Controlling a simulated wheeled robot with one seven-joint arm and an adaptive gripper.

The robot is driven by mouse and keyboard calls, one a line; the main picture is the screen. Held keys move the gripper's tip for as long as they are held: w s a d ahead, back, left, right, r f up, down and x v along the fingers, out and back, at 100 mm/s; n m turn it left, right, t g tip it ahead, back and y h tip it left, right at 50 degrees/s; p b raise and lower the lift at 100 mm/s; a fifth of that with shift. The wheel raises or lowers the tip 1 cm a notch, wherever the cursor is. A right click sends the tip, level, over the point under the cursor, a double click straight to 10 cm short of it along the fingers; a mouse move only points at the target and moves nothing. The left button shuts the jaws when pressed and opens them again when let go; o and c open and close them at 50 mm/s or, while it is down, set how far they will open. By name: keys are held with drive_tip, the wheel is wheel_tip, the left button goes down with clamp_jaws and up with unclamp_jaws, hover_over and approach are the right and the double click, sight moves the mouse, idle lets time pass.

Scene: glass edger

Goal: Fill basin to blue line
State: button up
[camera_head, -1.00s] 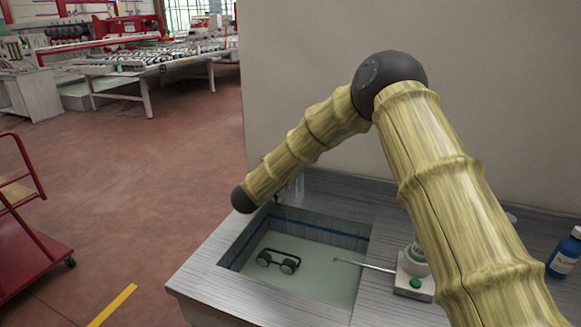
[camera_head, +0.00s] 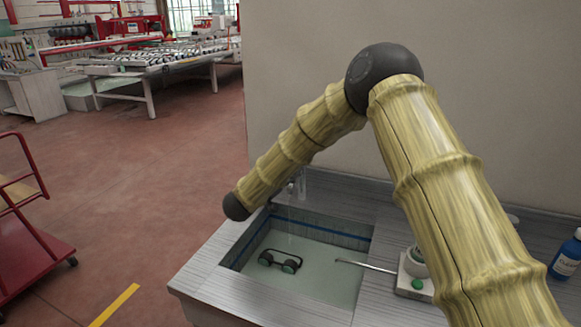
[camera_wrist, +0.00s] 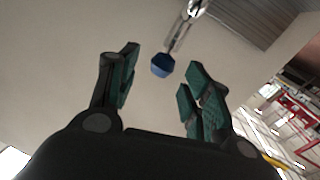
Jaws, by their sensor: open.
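The basin (camera_head: 325,287) is sunk in a grey counter and holds pale, clear liquid. A blue line (camera_head: 322,229) runs along its inner walls; the liquid surface looks below it, but its exact level is hard to tell. A metal faucet (camera_head: 298,186) stands at the basin's back edge, partly behind my arm. A faint thin stream seems to fall below it. In the wrist view, a metal stem (camera_wrist: 180,35) with a blue tip (camera_wrist: 162,65) reaches between my fingers.
A blue bottle (camera_head: 566,255) stands far right. A red cart (camera_head: 35,250) is left; floor between is clear.

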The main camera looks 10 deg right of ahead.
drive_tip(key=v, duration=0.7)
drive_tip(key=shift+s+a, duration=0.25)
drive_tip(key=shift+a, duration=0.1)
idle(4.7)
